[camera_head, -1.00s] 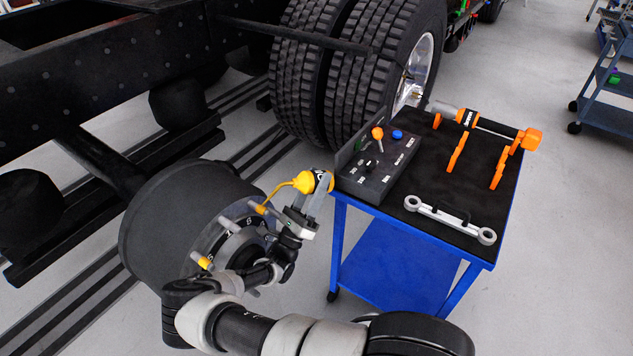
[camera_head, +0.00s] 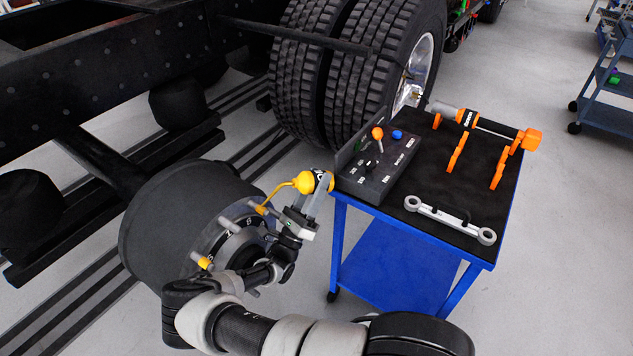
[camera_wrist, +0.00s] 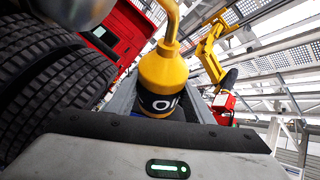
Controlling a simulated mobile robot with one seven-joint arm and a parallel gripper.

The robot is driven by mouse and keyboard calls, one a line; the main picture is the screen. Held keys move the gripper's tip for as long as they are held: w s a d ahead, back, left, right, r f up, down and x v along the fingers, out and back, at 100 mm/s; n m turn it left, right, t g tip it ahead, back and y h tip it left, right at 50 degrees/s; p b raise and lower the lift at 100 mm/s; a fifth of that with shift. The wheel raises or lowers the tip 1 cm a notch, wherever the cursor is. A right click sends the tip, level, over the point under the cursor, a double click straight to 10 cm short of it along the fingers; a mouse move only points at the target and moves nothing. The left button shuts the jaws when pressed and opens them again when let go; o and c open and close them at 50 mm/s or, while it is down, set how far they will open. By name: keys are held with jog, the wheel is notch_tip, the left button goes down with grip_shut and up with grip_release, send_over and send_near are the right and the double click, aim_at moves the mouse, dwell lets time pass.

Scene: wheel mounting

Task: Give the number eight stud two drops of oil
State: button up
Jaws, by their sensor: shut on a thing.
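The yellow oil can (camera_head: 304,182), with a black band, is held in my gripper (camera_head: 320,190) beside the wheel hub (camera_head: 160,215). In the wrist view the oil can (camera_wrist: 163,80) stands between the jaws, with "OI" readable on its band. Its thin bent spout (camera_head: 276,193) reaches down and left, and its tip is at or just by a stud at the hub's upper right; contact cannot be told. Several grey studs ring the hub face, with small marks too blurred to read surely. A yellow piece (camera_head: 205,263) sits at a lower left stud. My arm hides part of the lower hub.
A blue cart (camera_head: 400,260) stands right of my gripper, with a control box (camera_head: 378,170), a grey double-ended wrench (camera_head: 450,219) and an orange-and-black tool (camera_head: 485,125) on it. Large tyres (camera_head: 350,70) stand behind. The truck frame (camera_head: 100,75) runs along the left.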

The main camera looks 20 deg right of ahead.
jog(key=shift+r, duration=0.1)
notch_tip(320, 180, up, 5)
jog(key=p, duration=0.3)
jog(key=shift+p, duration=0.3)
jog(key=s+a+r+n+t+y, duration=0.1)
jog(key=a+r+n+t+y, duration=0.4)
jog(key=r, duration=0.6)
notch_tip(320, 180, up, 19)
jog(key=n+t+y+p, duration=0.55)
jog(key=y+p, duration=1.05)
jog(key=p, duration=0.5)
send_over(313, 176)
jog(key=s+a, duration=0.5)
jog(key=a, duration=0.3)
jog(key=shift+s+d+f, duration=0.1)
jog(key=shift+s+f, duration=0.05)
jog(key=shift+f, duration=0.05)
